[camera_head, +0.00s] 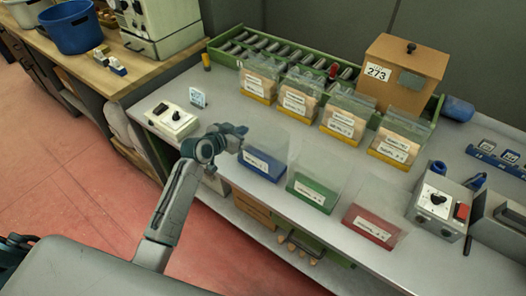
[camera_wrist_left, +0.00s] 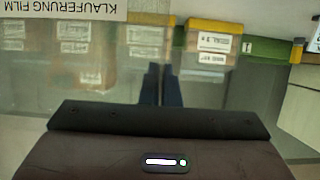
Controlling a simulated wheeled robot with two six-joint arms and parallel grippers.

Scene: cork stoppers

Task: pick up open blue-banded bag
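The open bag with a blue band (camera_head: 263,165) stands upright on the grey bench in the head view, clear film above its band and a white label on it. My left gripper (camera_head: 243,138) is at the bag's upper left side, close to the film. In the left wrist view its two dark fingers (camera_wrist_left: 161,85) are close together with a narrow gap. Hazy clear film spans much of that view; whether any lies between the fingers is unclear. My right gripper is not in view.
A green-banded bag (camera_head: 313,190) and a red-banded bag (camera_head: 371,226) stand to the right. Several filled yellow-banded bags (camera_head: 299,99) stand behind, before a green rack (camera_head: 224,58). A white switch box (camera_head: 172,121) sits left. A control box (camera_head: 437,207) stands right.

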